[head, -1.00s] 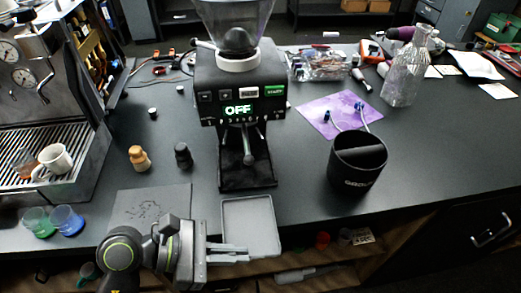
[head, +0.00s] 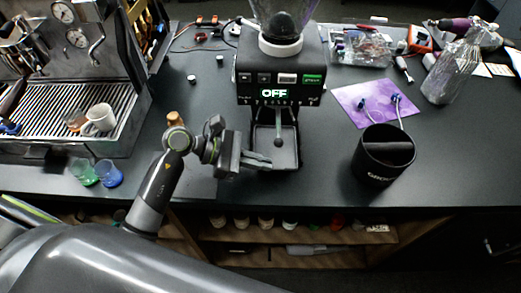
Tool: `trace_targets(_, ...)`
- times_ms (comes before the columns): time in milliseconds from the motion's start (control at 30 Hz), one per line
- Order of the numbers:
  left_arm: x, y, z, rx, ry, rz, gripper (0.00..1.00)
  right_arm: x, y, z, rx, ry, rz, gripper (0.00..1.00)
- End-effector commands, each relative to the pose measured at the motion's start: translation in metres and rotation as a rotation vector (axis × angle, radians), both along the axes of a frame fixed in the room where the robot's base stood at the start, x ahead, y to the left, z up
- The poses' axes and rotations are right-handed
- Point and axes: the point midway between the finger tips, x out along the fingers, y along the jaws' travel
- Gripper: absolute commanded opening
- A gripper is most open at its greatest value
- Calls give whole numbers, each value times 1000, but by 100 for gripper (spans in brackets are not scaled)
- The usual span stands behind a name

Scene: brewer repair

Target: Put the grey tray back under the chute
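The grey tray (head: 275,142) lies at the foot of the black grinder (head: 279,75), below its chute (head: 278,131). The grinder's display reads OFF. My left gripper (head: 262,162) reaches in from the left at the tray's front left edge. Its fingers look shut on that edge, though the contact is small and partly hidden. The tray looks level. My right gripper is not in view.
A black knock-box cup (head: 383,156) stands right of the grinder, beside a purple cloth (head: 366,101). An espresso machine (head: 75,75) with a white cup (head: 99,120) stands at left. Blue and green cups (head: 108,173) sit near the counter's front edge.

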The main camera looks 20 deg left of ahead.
Motion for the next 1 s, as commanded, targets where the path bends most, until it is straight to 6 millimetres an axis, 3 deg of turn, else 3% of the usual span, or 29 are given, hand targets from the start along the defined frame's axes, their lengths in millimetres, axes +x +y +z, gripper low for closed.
trace_targets(233, 36, 10, 3, 0, 0, 1, 0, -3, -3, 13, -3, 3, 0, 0)
trace_targets(400, 34, 10, -12, -1, 2, 1, 0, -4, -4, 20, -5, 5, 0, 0)
trace_targets(800, 34, 9, -18, -1, -1, 0, 0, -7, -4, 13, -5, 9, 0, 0)
trace_targets(900, 34, 10, -17, 0, 0, 0, 17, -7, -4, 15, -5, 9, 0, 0)
trace_targets(1000, 34, 10, -16, 0, 0, 0, 26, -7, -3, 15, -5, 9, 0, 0)
